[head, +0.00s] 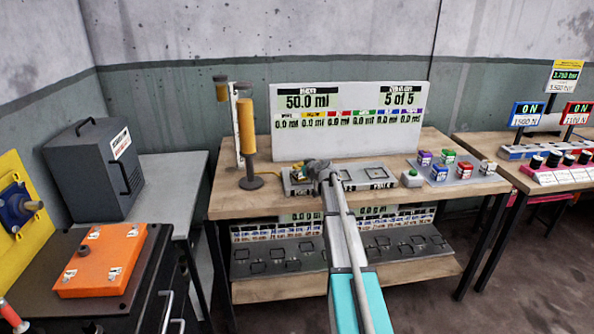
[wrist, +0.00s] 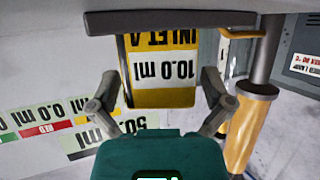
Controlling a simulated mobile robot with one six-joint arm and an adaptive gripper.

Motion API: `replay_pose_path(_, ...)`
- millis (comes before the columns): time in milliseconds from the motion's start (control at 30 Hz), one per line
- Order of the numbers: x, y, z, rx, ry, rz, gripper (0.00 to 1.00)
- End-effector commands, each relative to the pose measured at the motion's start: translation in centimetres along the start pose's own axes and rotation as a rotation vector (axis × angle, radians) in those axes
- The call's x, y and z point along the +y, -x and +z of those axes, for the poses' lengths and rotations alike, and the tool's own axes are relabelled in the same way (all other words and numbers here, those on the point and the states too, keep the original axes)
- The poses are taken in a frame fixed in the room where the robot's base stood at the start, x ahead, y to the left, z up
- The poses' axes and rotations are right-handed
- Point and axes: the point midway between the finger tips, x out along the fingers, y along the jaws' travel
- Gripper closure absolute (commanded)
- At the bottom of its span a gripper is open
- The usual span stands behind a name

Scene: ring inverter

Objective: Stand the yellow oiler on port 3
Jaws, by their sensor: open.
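In the wrist view a yellow block with a white label reading "10.0 ml" and "INLET A" (wrist: 160,70), seemingly the yellow oiler, is between the fingers of my gripper (wrist: 160,92). The fingers are open, one on each side; I cannot tell whether they touch it. In the head view my gripper (head: 318,168) is over the left part of the grey port strip (head: 350,186) on the wooden table.
A tall yellow cylinder on a stand (head: 246,130) rises left of my gripper. A white display board (head: 345,150) stands behind. At the right are a green button (head: 412,174) and a tray (head: 465,181) with several coloured oilers. A lower shelf (head: 400,275) holds more plates.

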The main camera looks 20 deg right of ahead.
Motion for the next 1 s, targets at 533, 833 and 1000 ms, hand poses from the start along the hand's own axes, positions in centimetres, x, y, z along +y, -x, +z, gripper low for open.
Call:
replay_pose_path(533, -0.1, 7.3, -0.3, 0.000, -0.001, 0.001, 0.00)
replay_pose_path(833, -0.1, 11.1, -0.2, 0.000, 0.000, 0.000, 0.00)
replay_pose_path(1000, -0.1, 11.9, -0.1, 0.000, 0.000, 0.000, 0.00)
